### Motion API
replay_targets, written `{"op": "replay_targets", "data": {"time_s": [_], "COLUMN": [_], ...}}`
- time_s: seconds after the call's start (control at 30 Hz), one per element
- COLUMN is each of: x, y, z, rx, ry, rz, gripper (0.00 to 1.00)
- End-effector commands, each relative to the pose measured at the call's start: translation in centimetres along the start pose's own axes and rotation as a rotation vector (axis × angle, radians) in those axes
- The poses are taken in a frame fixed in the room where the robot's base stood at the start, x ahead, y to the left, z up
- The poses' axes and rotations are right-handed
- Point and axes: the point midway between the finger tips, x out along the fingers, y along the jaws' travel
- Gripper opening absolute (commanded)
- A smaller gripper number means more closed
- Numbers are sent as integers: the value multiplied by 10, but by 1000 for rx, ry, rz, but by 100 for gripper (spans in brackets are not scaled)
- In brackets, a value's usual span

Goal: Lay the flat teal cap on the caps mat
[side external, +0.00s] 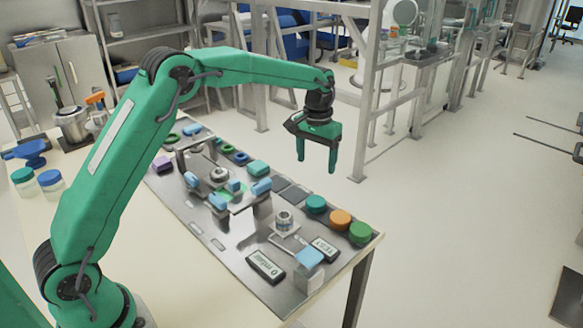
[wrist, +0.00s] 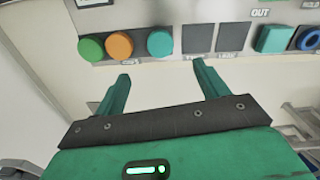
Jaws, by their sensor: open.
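A round teal cap (side external: 316,204) stands at the right end of the table, in a row with an orange cap (side external: 340,219) and a green cap (side external: 360,232). The teal cap also shows in the wrist view (wrist: 160,43), just beyond the gap between my fingers. My gripper (side external: 316,165) is open and empty, held above the table's far edge with its fingers pointing down; the wrist view shows its spread fingers (wrist: 161,69). Two dark square mats (wrist: 196,38) (wrist: 231,36) lie bare beside the teal cap. Their small labels are unreadable, so I cannot tell which is the caps mat.
A teal block (side external: 258,168) and a blue ring (side external: 241,158) lie past the mats. A metal fixture with light blue blocks (side external: 261,186) fills the table's middle. A small stand (side external: 285,222) and a display box (side external: 266,266) are nearer the front.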

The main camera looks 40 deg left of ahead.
Motion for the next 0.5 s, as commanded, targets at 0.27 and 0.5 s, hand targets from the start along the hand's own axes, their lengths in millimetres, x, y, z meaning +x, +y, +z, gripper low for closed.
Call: {"op": "replay_targets", "data": {"time_s": [0.27,0.5], "x": [-42,-84], "y": [-6,-15], "z": [29,72], "rx": [17,37], "ry": [56,123], "rz": [9,18], "gripper": [73,73]}}
